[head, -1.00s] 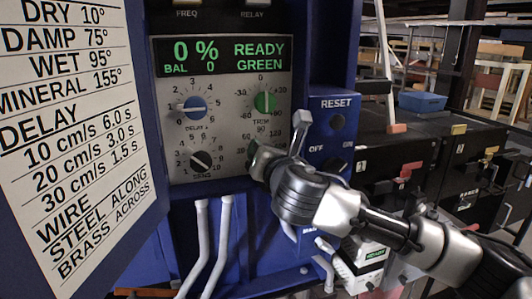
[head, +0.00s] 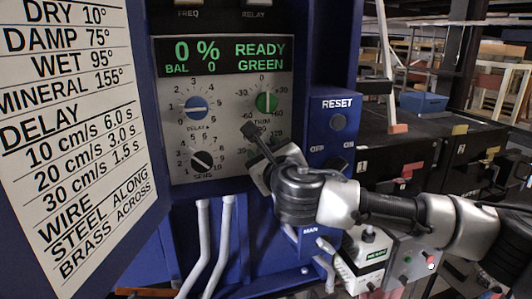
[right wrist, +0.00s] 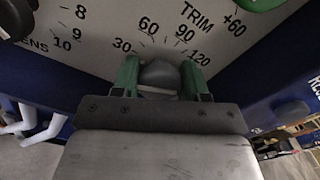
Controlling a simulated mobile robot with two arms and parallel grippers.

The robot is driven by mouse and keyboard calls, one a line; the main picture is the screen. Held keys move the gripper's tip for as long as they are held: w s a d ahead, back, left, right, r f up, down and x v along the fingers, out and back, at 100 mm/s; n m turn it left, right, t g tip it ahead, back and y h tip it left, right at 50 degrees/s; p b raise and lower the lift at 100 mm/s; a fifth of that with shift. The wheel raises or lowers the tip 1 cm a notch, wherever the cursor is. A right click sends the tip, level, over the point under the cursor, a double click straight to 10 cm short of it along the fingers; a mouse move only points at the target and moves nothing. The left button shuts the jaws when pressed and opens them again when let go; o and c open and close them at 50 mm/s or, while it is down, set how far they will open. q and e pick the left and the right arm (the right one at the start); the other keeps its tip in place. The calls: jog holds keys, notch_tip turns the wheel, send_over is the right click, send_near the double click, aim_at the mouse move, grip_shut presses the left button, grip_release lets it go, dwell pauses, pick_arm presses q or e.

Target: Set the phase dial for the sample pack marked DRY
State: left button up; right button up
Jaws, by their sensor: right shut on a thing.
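The phase dial (right wrist: 160,74) is a dark grey knob at the lower right of the control panel. In the right wrist view its scale shows 30, 60, 90 and 120. My right gripper (right wrist: 159,82) is shut on the dial, with a green finger on each side; in the head view the gripper (head: 258,158) hides the dial. I cannot make out the dial's pointer or setting. The chart (head: 72,130) at left reads DRY 10°. My left gripper is not in view.
The display (head: 222,55) reads 0 %, BAL 0, READY GREEN. The blue delay knob (head: 196,107), black sensitivity knob (head: 201,161) and green trim knob (head: 266,102) lie close around the dial.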

jog(key=shift+f+n, duration=0.15)
jog(key=shift+n, duration=0.65)
jog(key=o, duration=0.9)
jog(key=b+v, duration=0.5)
jog(key=v, duration=0.5)
jog(key=shift+s+d, duration=0.1)
jog(key=shift+s, duration=0.3)
